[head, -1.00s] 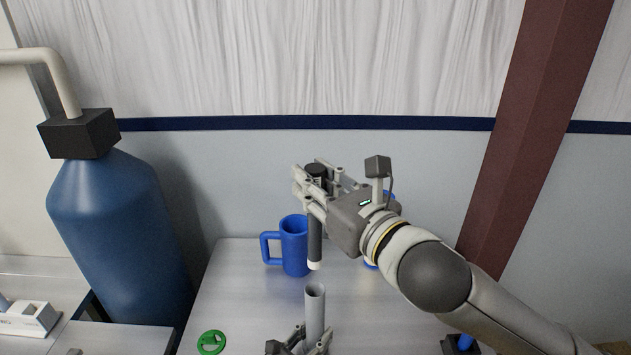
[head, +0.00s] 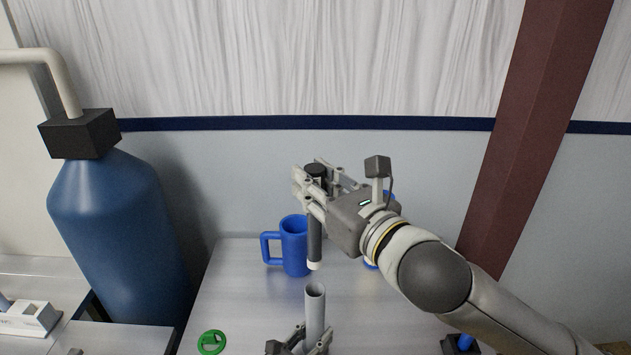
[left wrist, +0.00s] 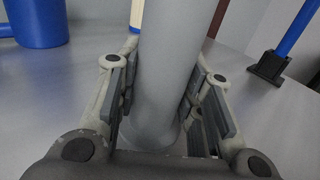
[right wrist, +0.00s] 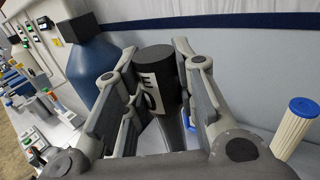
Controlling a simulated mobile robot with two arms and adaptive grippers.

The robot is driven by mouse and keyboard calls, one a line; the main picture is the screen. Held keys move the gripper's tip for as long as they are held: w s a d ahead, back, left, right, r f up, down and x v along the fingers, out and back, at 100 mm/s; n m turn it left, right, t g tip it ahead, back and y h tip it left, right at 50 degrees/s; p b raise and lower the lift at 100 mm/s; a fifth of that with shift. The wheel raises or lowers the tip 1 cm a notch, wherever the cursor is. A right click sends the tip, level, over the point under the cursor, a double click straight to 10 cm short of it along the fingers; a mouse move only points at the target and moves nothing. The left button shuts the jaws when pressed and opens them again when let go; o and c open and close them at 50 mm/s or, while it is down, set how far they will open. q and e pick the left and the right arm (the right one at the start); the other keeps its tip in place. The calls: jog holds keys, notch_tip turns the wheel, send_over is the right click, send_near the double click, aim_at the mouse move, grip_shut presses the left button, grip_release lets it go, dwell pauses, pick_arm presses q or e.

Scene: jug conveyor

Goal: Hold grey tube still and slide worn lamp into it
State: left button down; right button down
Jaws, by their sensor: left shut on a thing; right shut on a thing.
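The grey tube (head: 315,312) stands upright on the table, its open top showing in the head view. My left gripper (head: 303,345) is shut on the tube low down; the tube (left wrist: 172,60) fills the middle of the left wrist view between the fingers. My right gripper (head: 313,190) is shut on the worn lamp (head: 314,240), a dark upright cylinder with a black cap and a pale lower end. The lamp's lower end hangs a little above the tube's mouth, apart from it. In the right wrist view the lamp's black cap (right wrist: 157,70) shows between the fingers.
A blue mug (head: 293,245) stands behind the tube, to the left of the lamp. A green ring-shaped part (head: 212,342) lies at the front left. A large blue jug (head: 120,240) is at left.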

jog(key=shift+a+y, duration=0.1)
jog(key=shift+y, duration=0.2)
jog(key=shift+a+n+g+y, duration=0.2)
jog(key=shift+n+g+y, duration=0.45)
jog(key=shift+n, duration=0.25)
jog(key=shift+d+n+g+y, duration=0.35)
jog(key=shift+n+g+y, duration=0.25)
jog(key=shift+g+y, duration=0.3)
send_over(320, 260)
jog(key=shift+w+a+f, duration=0.1)
jog(key=shift+a+f, duration=0.05)
jog(key=shift+f, duration=0.8)
jog(key=shift+w+a+f, duration=0.1)
jog(key=shift+w+f, duration=0.05)
jog(key=shift+f, duration=0.85)
jog(key=shift+w+a+f, duration=0.1)
jog(key=shift+a+f, duration=0.05)
jog(key=shift+f, duration=5.8)
jog(key=shift+f, duration=0.3)
jog(key=shift+f, duration=0.1)
